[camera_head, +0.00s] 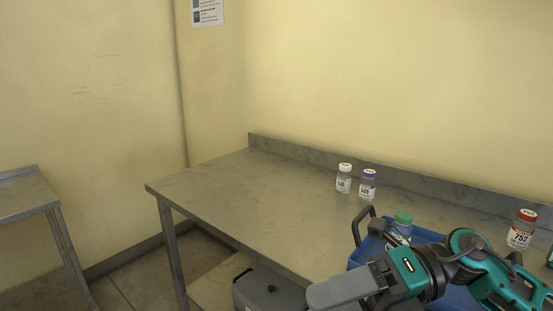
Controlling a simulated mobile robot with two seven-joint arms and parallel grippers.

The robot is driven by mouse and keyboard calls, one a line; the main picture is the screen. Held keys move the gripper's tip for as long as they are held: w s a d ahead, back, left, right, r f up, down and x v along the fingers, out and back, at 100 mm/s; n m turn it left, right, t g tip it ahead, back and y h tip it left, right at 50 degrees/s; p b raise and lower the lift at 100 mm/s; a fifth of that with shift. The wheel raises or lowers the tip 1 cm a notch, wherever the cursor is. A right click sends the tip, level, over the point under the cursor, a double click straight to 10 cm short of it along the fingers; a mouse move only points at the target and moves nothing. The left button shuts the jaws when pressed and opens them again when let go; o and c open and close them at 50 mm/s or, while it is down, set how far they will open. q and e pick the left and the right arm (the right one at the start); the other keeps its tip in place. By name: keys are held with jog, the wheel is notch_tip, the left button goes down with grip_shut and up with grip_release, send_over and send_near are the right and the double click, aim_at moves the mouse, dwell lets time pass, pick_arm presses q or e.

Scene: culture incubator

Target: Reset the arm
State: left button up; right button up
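My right arm reaches in from the lower right, and its gripper (336,292) points left over the table's front edge. The grey fingers are seen from the side, so I cannot tell whether they are open or shut. No object shows at their tips. My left gripper is not in view. A blue container (426,236) with a dark handle stands behind my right arm, partly hidden by it. A green-capped bottle (402,228) shows at the container.
On the metal table (260,195) stand a white-capped bottle (343,180), a purple-capped bottle (368,187) and a red-capped bottle (521,231). The table's left part is clear. A grey box (262,291) sits below it. Another metal table (25,196) stands left.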

jog(key=w+d+f+m+t+h+p, duration=0.1)
jog(key=w+d+f+m+t+h, duration=0.3)
jog(key=m+t, duration=0.9)
jog(key=w+d+f+m+t+h+p, duration=0.15)
jog(key=w+f+m+t, duration=0.45)
jog(key=m, duration=1.1)
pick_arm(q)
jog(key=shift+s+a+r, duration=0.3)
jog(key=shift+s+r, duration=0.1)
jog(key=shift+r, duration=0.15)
pick_arm(e)
jog(key=s+d+f+m+g+h, duration=0.2)
jog(key=s+f+m+h, duration=0.2)
jog(key=s+f, duration=0.3)
jog(key=s+d+f+m+g+h, duration=0.2)
jog(key=s+f+m, duration=0.4)
jog(key=f, duration=0.8)
jog(key=shift+s+d+f+g+h, duration=0.25)
jog(key=shift+s+d+g+h, duration=0.15)
jog(key=shift+s+d+h, duration=0.55)
jog(key=shift+w+a, duration=0.15)
jog(key=shift+a, duration=0.15)
